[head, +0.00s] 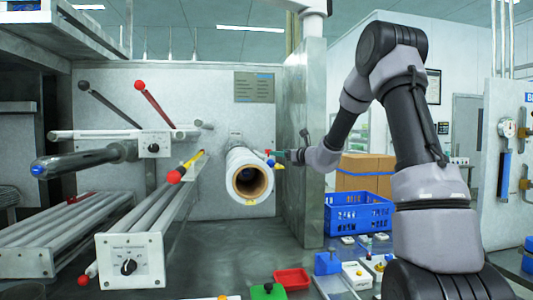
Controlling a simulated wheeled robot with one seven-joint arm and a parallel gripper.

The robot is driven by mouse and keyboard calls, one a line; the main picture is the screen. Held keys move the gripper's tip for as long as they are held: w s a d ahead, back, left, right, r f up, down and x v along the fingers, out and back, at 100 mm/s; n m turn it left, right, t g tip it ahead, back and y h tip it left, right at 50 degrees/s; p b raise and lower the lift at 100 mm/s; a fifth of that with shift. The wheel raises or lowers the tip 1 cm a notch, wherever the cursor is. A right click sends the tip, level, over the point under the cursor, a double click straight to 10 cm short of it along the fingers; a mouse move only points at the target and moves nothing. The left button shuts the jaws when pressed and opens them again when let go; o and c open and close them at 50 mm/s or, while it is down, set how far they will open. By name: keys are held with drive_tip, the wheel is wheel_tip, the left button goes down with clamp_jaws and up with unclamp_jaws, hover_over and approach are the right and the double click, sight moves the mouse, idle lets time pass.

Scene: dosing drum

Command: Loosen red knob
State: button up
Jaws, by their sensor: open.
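Several red knobs show in the head view. One large red knob (174,176) sits at the near end of a yellow-tipped bar at centre left. A red ball knob (139,85) tops a slanted lever on the back panel, and a small red knob (83,280) is at the lower left. Small coloured tips, one of them red, show beside the paper roll (249,178). My gripper (287,155) is small in the picture, just right of the roll, pointing left toward those tips. It is open and appears empty. Its fingers are hard to make out, and I cannot tell whether it touches anything.
A metal upright (304,100) stands close behind my gripper. White control boxes with black dials (128,267) and a dark rod stand at left. A blue crate (357,215), cardboard box (366,172), red tray (292,279) and small blocks lie at lower right.

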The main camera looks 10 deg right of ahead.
sight(268, 153)
drive_tip(key=x, duration=0.8)
drive_tip(key=shift+w+a, duration=0.1)
drive_tip(key=shift+w, duration=0.1)
clamp_jaws()
